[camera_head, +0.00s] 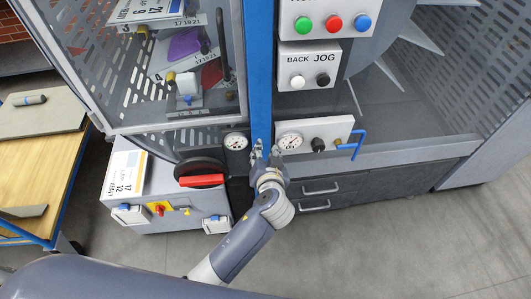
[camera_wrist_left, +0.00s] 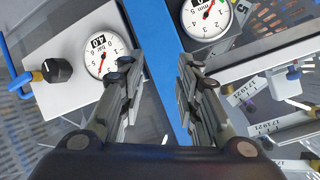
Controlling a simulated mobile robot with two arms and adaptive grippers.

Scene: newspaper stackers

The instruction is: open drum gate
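A grey-framed clear panel, which looks like the drum gate (camera_head: 150,128), stands at upper left in the head view, left of the blue post (camera_head: 261,70). A dark upright handle (camera_head: 224,45) shows near its right side. I cannot tell whether the gate is latched. My left gripper (camera_head: 266,150) is low in front of the blue post, between two round gauges, below and right of the handle. In the left wrist view, its fingers (camera_wrist_left: 158,75) are apart with nothing held, and the blue post (camera_wrist_left: 155,45) shows behind the gap. My right gripper is not in view.
A button panel (camera_head: 325,22) and a jog panel (camera_head: 308,66) are right of the post. A gauge panel with a blue lever (camera_head: 355,146) is close right of my gripper. A red-handled switch (camera_head: 202,180) is at lower left. Floor is clear at lower right.

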